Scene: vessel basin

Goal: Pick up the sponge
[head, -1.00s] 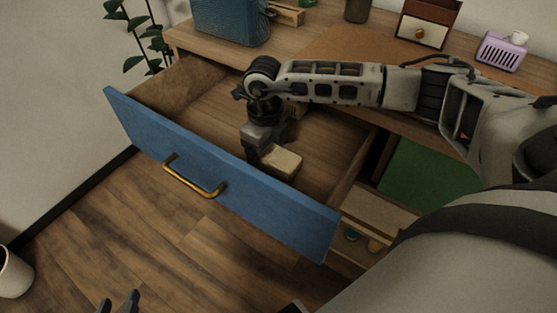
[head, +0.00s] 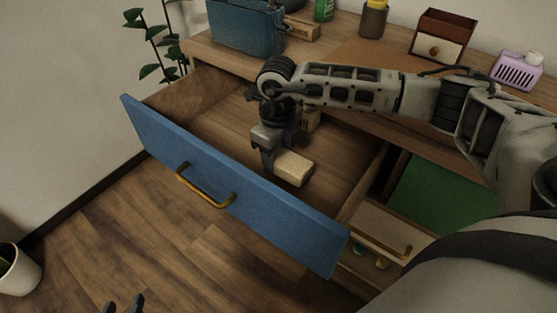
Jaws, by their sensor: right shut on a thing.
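The sponge (head: 294,169) is a pale tan block in the open blue-fronted drawer (head: 230,187), near the drawer's front panel. My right gripper (head: 276,162) reaches down into the drawer from above and is shut on the sponge at its left end. The gripper's body hides part of the grip, and I cannot tell whether the sponge is clear of the drawer floor. My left gripper (head: 124,306) shows only as two dark fingertips at the bottom edge, apart, with nothing seen between them.
Another tan item (head: 312,119) is partly hidden behind my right wrist. A white plant pot (head: 20,271) is on the floor, left.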

